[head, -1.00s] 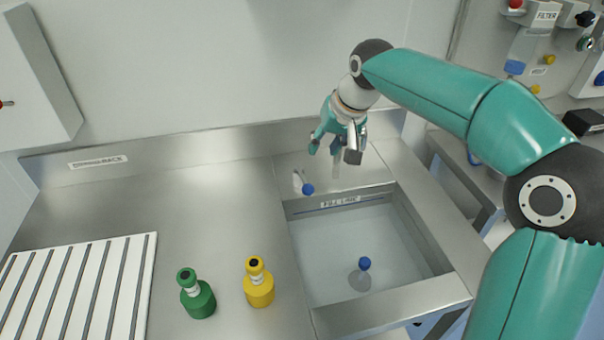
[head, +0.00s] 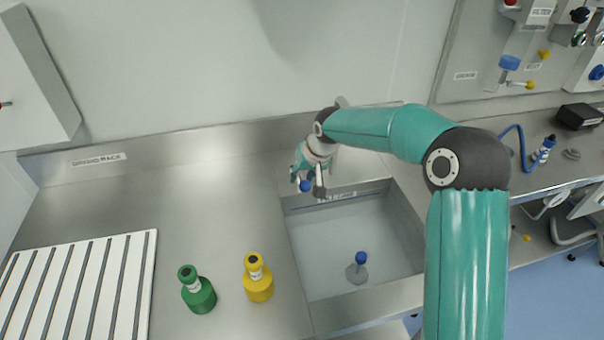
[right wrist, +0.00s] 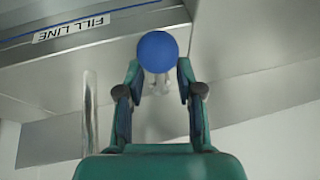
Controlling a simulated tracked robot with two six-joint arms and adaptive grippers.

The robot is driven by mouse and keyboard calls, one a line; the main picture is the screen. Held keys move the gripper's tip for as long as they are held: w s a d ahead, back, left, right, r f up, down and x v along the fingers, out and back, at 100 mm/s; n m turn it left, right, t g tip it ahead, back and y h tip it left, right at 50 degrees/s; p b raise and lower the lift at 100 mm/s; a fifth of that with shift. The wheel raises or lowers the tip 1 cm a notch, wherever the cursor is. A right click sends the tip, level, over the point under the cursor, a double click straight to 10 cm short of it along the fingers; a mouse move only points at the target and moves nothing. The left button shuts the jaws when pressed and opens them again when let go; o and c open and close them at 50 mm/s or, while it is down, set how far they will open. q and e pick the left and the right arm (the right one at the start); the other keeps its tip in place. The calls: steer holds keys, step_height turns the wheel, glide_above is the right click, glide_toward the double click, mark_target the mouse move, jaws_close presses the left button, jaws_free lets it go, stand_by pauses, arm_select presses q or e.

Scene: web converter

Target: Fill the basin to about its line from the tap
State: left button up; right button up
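The steel basin (head: 405,220) is set in the counter at centre right, with a "FILL LINE" label (head: 336,196) on its back inner wall; the label also shows in the right wrist view (right wrist: 71,28). A blue-knobbed stopper (head: 359,262) stands on the basin floor. I cannot make out any water. The tap's blue lever knob (head: 305,186) is behind the basin's back left corner. My right gripper (head: 306,189) is at this knob, its fingers apart on either side of the knob (right wrist: 157,52); contact is unclear. The tap's spout (right wrist: 90,110) shows beside the gripper. My left gripper is out of view.
A green bottle (head: 198,294) and a yellow bottle (head: 258,282) stand on the counter left of the basin. A white slatted rack (head: 85,285) lies at the far left. A side bench with a blue hose (head: 518,140) is at right. The counter behind the bottles is clear.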

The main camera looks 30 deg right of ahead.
jaws_close()
stand_by(0.4)
steer(key=a+m+b, duration=0.1)
steer(key=b, duration=0.1)
steer(key=m+h+b, duration=0.1)
steer(key=b, duration=0.1)
steer(key=shift+w+a+m, duration=0.35)
steer(key=shift+a+m, duration=0.05)
jaws_free()
